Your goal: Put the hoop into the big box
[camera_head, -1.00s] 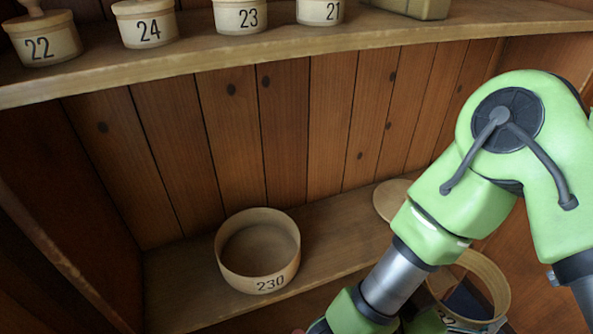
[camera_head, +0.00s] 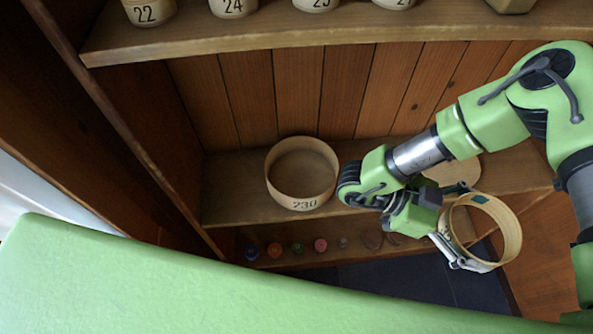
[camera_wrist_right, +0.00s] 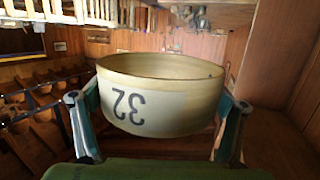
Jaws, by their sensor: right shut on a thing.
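The hoop (camera_head: 513,232) is a pale wooden ring, open through its middle in the head view. It bears the number 32 on its wall in the right wrist view (camera_wrist_right: 170,108). My right gripper (camera_head: 455,225) is shut on the hoop and holds it in the air, in front of the lower shelf. In the wrist view its fingers (camera_wrist_right: 155,112) lie on both sides of the hoop. The big box, a round open wooden box marked 230 (camera_head: 303,204), stands upright on the lower shelf, left of the gripper. It looks empty. My left gripper is out of view.
A flat pale disc (camera_head: 462,173) lies on the shelf behind my right arm. Small lidded boxes (camera_head: 148,14) stand on the upper shelf (camera_head: 260,30). Small coloured things, such as a red one (camera_head: 274,250), sit below the lower shelf. The shelf left of the big box is bare.

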